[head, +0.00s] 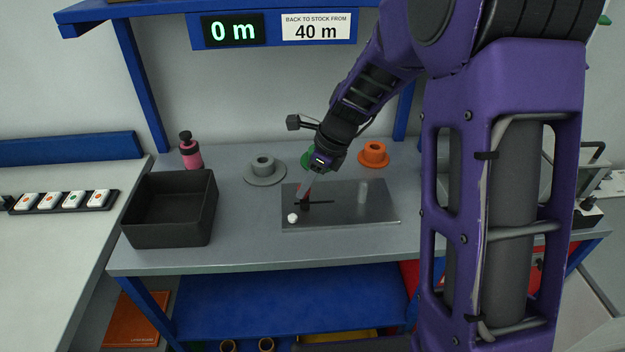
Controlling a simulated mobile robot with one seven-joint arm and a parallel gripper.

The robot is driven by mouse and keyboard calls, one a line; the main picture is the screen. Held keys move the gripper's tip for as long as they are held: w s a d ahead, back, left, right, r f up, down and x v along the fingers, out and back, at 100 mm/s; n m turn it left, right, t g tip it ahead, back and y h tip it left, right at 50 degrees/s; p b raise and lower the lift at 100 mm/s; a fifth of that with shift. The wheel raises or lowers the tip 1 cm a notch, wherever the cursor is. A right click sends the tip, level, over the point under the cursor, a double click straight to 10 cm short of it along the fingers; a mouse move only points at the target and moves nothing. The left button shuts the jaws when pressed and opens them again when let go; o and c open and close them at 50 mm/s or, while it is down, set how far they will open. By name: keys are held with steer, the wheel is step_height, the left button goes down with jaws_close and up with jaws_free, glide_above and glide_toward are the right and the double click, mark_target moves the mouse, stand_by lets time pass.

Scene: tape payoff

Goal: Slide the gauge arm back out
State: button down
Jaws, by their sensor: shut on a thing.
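A flat grey metal plate (350,213) lies on the bench with a dark slot across its left part. A small dark upright piece (304,204), which I take to be the gauge arm's knob, stands at this slot. My gripper (306,193) reaches down from the upper right and is shut on this piece; the fingers are small and partly blurred here. A white knob (293,218) sits at the plate's front left. A short grey post (363,191) stands on the right part of the plate.
A black open bin (176,240) stands to the left, with a pink bottle (190,152) behind it. Grey (264,171) and orange (373,154) flanged reels and a partly hidden green one sit behind the plate. A display (233,29) above reads 0 m.

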steer(key=c, duration=0.5)
jaws_free()
steer(key=shift+a, duration=0.35)
steer(key=shift+c, duration=0.2)
steer(key=shift+d, duration=0.1)
steer(key=shift+d+r, duration=0.1)
steer(key=shift+r, duration=0.15)
steer(key=p+v, duration=0.2)
steer(key=v, duration=1.5)
